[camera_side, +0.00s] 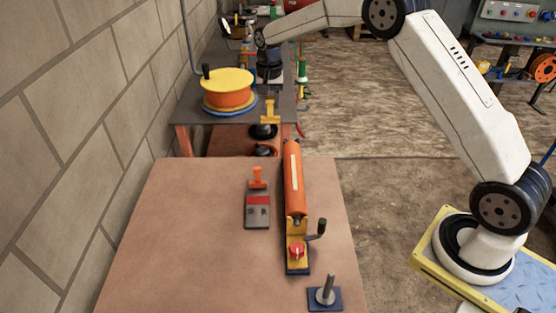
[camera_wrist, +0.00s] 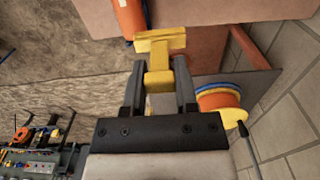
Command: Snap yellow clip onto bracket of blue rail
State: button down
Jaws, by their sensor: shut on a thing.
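My gripper (camera_wrist: 159,78) is shut on the yellow clip, with one dark finger on each side of its stem. The yellow clip (camera_wrist: 160,42) points away from the gripper, its wide end outermost. In the side view my gripper (camera_side: 268,90) hangs at the back, and the clip (camera_side: 269,112) shows below it, beyond the far end of the orange cylinder. The blue rail (camera_side: 297,269) shows as a strip under and beside the orange cylinder (camera_side: 293,180), on the brown table. A yellow bracket-like part (camera_side: 296,228) sits near its front end. The clip appears apart from the rail.
A blue plate with a grey post (camera_side: 326,296) stands at the table's front right. An orange reel with yellow top (camera_side: 228,92) sits on the rear bench. The brown table (camera_side: 180,250) is clear at left.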

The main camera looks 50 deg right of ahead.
jog(key=w+d, duration=0.2)
jog(key=d, duration=0.9)
jog(key=f, duration=0.5)
jog(key=shift+s+d+f, duration=0.15)
jog(key=shift+s, duration=0.05)
jog(key=shift+f, duration=0.2)
jog(key=shift+f, duration=2.65)
jog(key=shift+f, duration=1.6)
jog(key=shift+c, duration=1.5)
grip_release()
